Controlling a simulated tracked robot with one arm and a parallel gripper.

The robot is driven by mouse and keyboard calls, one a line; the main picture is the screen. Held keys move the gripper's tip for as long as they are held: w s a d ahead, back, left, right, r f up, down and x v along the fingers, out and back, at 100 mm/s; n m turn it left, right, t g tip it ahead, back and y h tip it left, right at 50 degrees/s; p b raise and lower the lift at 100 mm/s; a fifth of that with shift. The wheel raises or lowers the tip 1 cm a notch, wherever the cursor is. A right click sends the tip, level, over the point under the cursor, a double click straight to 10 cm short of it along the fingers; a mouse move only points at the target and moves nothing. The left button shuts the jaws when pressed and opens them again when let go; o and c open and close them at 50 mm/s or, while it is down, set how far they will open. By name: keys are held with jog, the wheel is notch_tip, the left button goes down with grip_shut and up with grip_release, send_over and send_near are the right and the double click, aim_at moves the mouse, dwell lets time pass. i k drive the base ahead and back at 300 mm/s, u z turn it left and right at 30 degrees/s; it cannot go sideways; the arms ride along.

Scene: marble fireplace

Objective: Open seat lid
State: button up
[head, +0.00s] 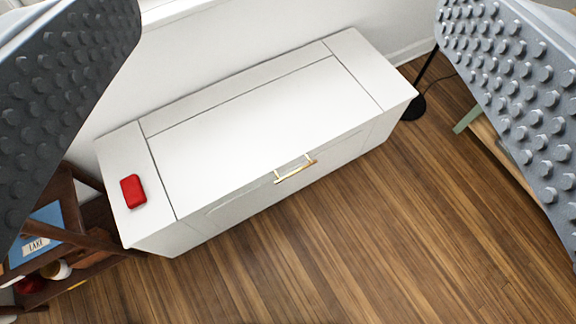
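A white bench (155,239) stands against the white wall. Its seat lid (250,130) is a large white panel set in the top, lying flat and closed. A brass bar handle (296,170) sits at the lid's front edge, right of the middle. My gripper (290,130) is open and empty; its two studded grey fingers frame the left and right sides of the head view, wide apart. The fingers appear well above the bench and touch nothing that I can see.
A small red box (132,191) lies on the bench's left end, beside the lid. A dark wooden shelf (75,241) with a blue book (48,222) stands at left. A black stand base (413,108) is at right. The wooden floor (350,240) in front is clear.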

aim_at(200, 161)
jog(key=z, duration=0.4)
jog(key=k, duration=1.3)
jog(key=u, duration=0.3)
jog(key=i, duration=1)
jog(key=z, duration=0.1)
